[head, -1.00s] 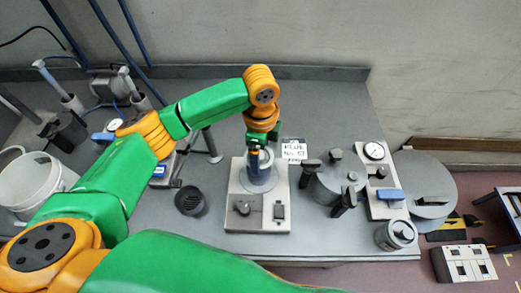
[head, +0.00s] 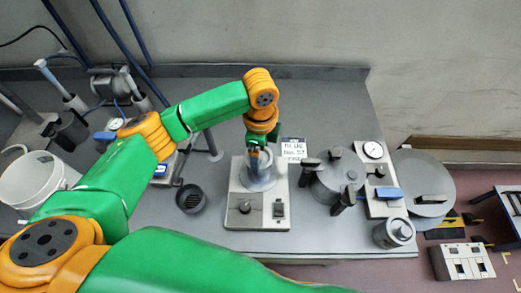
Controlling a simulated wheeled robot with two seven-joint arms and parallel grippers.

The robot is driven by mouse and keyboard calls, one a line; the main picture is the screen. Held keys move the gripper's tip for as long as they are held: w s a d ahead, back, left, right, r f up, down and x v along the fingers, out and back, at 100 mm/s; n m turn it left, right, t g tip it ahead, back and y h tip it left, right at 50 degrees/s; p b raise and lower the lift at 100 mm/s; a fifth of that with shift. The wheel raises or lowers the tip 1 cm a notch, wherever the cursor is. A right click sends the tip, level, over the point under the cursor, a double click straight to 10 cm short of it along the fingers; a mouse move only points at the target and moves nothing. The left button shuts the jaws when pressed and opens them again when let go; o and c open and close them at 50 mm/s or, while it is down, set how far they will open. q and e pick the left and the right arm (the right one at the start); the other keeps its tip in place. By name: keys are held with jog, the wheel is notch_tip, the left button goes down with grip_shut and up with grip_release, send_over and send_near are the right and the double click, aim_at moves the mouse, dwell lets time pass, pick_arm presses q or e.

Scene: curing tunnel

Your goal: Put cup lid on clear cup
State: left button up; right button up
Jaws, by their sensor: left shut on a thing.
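A clear cup (head: 264,182) stands on the white and grey instrument (head: 240,201) near the middle of the bench. My left gripper (head: 258,160) points down right over the cup, its fingertips at the cup's mouth. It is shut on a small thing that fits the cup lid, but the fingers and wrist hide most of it. I cannot tell whether the lid touches the cup's rim. My right gripper is not in view.
A grey pot with black handles (head: 333,183) stands just right of the instrument, beside a unit with a dial (head: 374,150). A small dark cup (head: 190,198) is to the left. A white bucket (head: 38,178) stands far left.

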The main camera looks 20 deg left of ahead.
pick_arm(q)
jog(key=shift+f, duration=0.3)
dwell(0.4)
jog(key=o, duration=1)
jog(key=shift+r, duration=0.1)
jog(key=shift+r, duration=3.4)
